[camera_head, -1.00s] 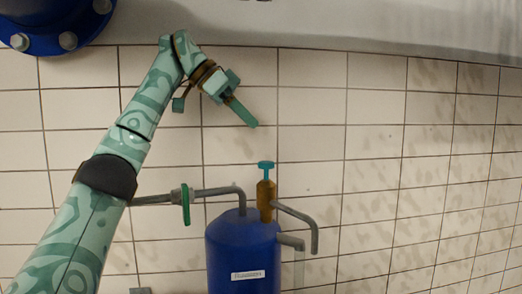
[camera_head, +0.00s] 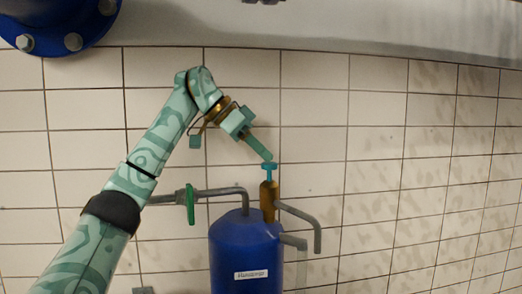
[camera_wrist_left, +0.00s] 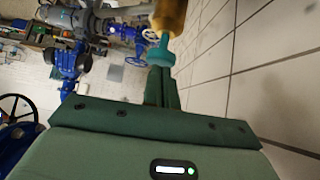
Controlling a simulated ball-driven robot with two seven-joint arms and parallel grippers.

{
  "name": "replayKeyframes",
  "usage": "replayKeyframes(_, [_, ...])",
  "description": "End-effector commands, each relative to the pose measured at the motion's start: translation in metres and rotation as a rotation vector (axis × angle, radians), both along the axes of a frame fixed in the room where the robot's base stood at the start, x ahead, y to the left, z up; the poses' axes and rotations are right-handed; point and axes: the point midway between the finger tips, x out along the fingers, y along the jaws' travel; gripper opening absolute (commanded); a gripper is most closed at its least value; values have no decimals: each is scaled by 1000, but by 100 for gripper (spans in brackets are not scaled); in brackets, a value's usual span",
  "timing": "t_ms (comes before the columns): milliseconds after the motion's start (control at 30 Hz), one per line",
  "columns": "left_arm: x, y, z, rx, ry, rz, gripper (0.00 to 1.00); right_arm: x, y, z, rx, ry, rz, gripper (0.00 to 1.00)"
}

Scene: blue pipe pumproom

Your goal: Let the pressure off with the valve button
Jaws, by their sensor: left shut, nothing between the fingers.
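The teal valve button (camera_head: 269,167) sits on top of a brass valve (camera_head: 269,196), which rises from a blue tank (camera_head: 245,250) with a white label. My left gripper (camera_head: 268,156) is shut and empty, its fingertips just above the button and pointing down to the right. In the left wrist view, the closed fingers (camera_wrist_left: 161,72) reach the teal button (camera_wrist_left: 160,52), with the brass valve (camera_wrist_left: 168,17) beyond it. The tips look to be at the button; I cannot tell whether they press on it. My right gripper is not in view.
A green-handled valve (camera_head: 190,204) on a grey pipe stands left of the tank, near my left arm. A bent outlet pipe (camera_head: 305,220) comes off the brass valve's right side. A blue flange (camera_head: 60,25) is at upper left. The tiled wall is bare at right.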

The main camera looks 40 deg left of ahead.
Motion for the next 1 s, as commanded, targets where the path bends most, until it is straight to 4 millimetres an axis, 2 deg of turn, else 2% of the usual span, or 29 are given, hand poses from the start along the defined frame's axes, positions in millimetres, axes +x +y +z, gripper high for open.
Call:
replayKeyframes(100, [0, 1, -19, 2, 2, 0, 0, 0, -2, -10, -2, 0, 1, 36])
replayKeyframes(167, [0, 0, -24, 1, 3, 1, 0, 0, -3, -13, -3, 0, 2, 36])
replayKeyframes(1000, [1, -1, -27, 0, 18, -1, 0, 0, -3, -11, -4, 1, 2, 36])
